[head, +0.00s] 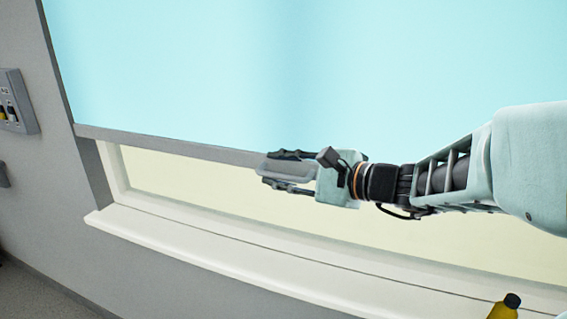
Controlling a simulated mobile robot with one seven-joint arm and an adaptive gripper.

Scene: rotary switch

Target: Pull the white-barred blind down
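The pale blue blind (190,70) hangs across the window, and its lower edge carries a light grey-looking bar (170,145) that slopes down to the right. My gripper (264,169) is at this bar, with one dark finger above and one below a flat grey piece. That piece seems to be part of the bar or a tab on it, but I cannot tell which. The fingers look close around it; whether they press on it is not clear. My gripper and arm hide the bar to the right.
Below the bar is an uncovered strip of cream window (200,185) above a white sill (190,245). A grey wall box (18,100) with knobs is at the left. A yellow bottle (503,308) with a dark cap stands at the lower right.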

